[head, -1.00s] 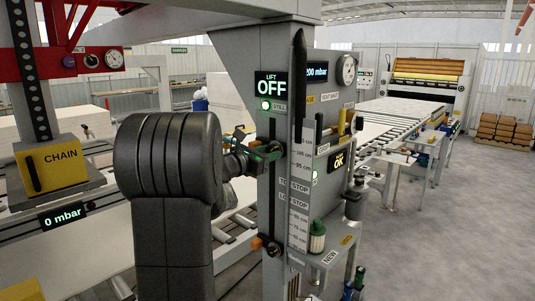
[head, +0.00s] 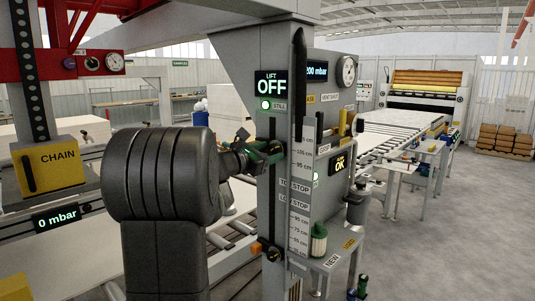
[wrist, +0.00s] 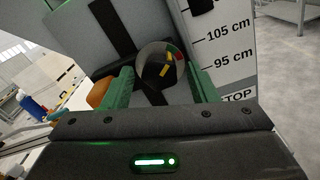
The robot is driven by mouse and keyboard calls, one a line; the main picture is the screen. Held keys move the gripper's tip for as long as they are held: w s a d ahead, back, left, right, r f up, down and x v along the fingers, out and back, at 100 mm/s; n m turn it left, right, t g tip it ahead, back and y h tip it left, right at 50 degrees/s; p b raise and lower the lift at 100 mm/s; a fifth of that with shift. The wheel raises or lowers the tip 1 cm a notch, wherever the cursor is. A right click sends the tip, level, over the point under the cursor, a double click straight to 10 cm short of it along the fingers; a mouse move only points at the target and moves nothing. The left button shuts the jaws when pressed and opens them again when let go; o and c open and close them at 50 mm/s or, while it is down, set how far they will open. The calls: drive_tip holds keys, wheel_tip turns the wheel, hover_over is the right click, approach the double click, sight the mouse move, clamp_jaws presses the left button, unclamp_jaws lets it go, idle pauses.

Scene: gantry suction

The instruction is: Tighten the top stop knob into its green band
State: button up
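The top stop knob (wrist: 158,72) is a dark round knob with small yellow, red and green marks on its face. In the head view my gripper (head: 263,152) is at the upper part of the lift post's slot, and my arm and the fingers hide the knob there. An orange part (wrist: 102,92) shows just left of the left finger.
The height scale (head: 299,205) stands right of the slot. A lower stop knob (head: 273,253) with an orange part sits below. The lift display (head: 271,85) reads OFF. A green-capped bottle (head: 319,238) stands on a small shelf at right.

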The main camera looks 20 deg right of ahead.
drive_tip(key=shift+a, duration=0.1)
drive_tip(key=b+v, duration=0.2)
drive_tip(key=v, duration=1.1)
drive_tip(key=shift+s+a, duration=0.2)
drive_tip(key=shift+a, duration=0.1)
drive_tip(key=shift+d, duration=0.1)
drive_tip(key=p+x, duration=0.2)
drive_tip(key=x, duration=1.2)
drive_tip(key=shift+p, duration=0.3)
drive_tip(key=shift+a+f+b, duration=0.1)
drive_tip(key=shift+a+b, duration=0.1)
drive_tip(key=shift+b, duration=0.2)
